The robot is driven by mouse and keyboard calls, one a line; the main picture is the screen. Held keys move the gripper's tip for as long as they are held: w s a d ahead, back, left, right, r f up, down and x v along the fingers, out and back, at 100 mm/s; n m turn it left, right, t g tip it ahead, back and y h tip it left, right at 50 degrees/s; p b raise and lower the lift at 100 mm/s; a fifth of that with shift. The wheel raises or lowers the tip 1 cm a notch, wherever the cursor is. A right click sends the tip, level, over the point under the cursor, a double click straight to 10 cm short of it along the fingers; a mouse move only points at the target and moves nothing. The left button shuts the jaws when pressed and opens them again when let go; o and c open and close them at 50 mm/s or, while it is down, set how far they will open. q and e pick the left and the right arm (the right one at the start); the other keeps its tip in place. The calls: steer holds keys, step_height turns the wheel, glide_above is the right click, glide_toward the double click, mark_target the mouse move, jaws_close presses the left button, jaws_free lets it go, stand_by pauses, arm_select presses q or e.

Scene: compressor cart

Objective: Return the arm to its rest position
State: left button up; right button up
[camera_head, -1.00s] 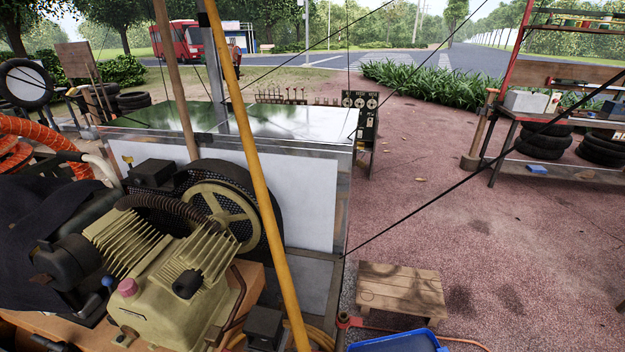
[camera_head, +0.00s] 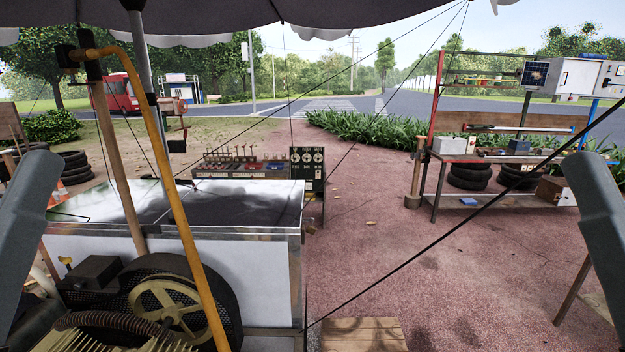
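A dark grey link of my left arm (camera_head: 27,225) stands at the left edge of the head view, tilted. A matching link of my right arm (camera_head: 602,215) stands at the right edge. Neither gripper shows, so I cannot see their fingers or whether they hold anything.
The compressor's flywheel (camera_head: 168,308) and the metal-topped cart (camera_head: 245,262) fill the lower left. A yellow pole (camera_head: 178,205) and thin dark ropes cross the view. A wooden stool (camera_head: 362,335) is at bottom centre. A workbench (camera_head: 500,158) stands right; paving between is clear.

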arm_select(q)
step_height(320, 180, up, 35)
steer(key=p, duration=3.3)
arm_select(e)
step_height(320, 180, up, 35)
arm_select(q)
step_height(320, 180, down, 38)
steer(key=b, duration=3.8)
steer(key=shift+b, duration=0.3)
arm_select(e)
step_height(320, 180, down, 38)
arm_select(q)
steer(key=shift+w+f, duration=0.1)
arm_select(e)
steer(key=shift+w, duration=0.1)
arm_select(q)
step_height(320, 180, down, 9)
steer(key=b, duration=0.9)
arm_select(e)
step_height(320, 180, down, 9)
steer(key=shift+f, duration=0.15)
arm_select(q)
steer(key=shift+f, duration=0.1)
